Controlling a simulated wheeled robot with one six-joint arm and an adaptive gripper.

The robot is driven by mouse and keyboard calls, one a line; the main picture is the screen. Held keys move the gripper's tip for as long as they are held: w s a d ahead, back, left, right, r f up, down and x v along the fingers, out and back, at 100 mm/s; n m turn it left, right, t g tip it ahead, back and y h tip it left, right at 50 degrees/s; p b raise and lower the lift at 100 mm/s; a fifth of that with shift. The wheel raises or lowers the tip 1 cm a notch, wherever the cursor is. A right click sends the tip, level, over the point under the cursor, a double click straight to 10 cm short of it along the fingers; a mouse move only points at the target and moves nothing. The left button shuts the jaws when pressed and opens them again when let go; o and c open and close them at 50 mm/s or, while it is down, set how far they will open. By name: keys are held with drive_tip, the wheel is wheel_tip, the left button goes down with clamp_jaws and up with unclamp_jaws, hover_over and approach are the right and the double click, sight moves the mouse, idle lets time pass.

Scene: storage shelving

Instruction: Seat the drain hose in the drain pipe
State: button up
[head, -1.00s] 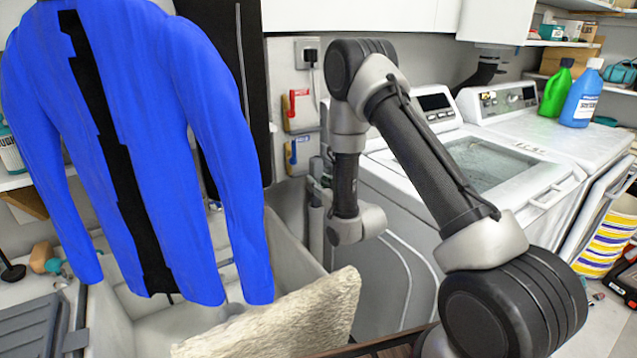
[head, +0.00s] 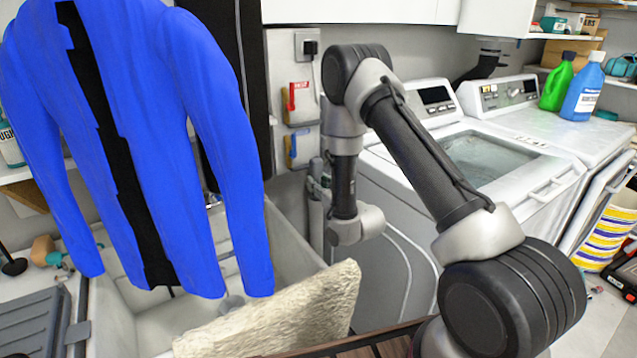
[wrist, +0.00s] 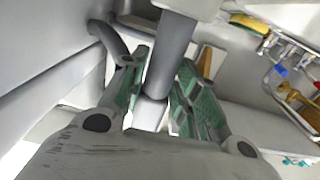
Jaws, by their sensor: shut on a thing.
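My gripper (wrist: 162,75) has green-padded fingers closed around a straight grey tube (wrist: 173,52), which looks like the end of the drain hose. A darker curved stretch of grey hose (wrist: 106,38) bends down behind the left finger. The tube shows a ring between the fingers and a paler part below it; I cannot tell whether this is the hose end or the drain pipe. In the head view, upright grey pipework (head: 317,220) stands left of the washer, beside my wrist. My wrist hides most of the fingers there, and where hose and pipe meet is unclear.
A blue shirt (head: 140,150) hangs over the sink (head: 290,235) at left. A beige cushion-like object (head: 275,312) stands in front. The white washer (head: 400,190) is close on the right.

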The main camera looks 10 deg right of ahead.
drive_tip(key=shift+f, duration=2)
drive_tip(key=o, duration=1.2)
drive_tip(key=v, duration=0.7)
drive_tip(key=shift+s, duration=0.25)
drive_tip(key=shift+f, duration=0.1)
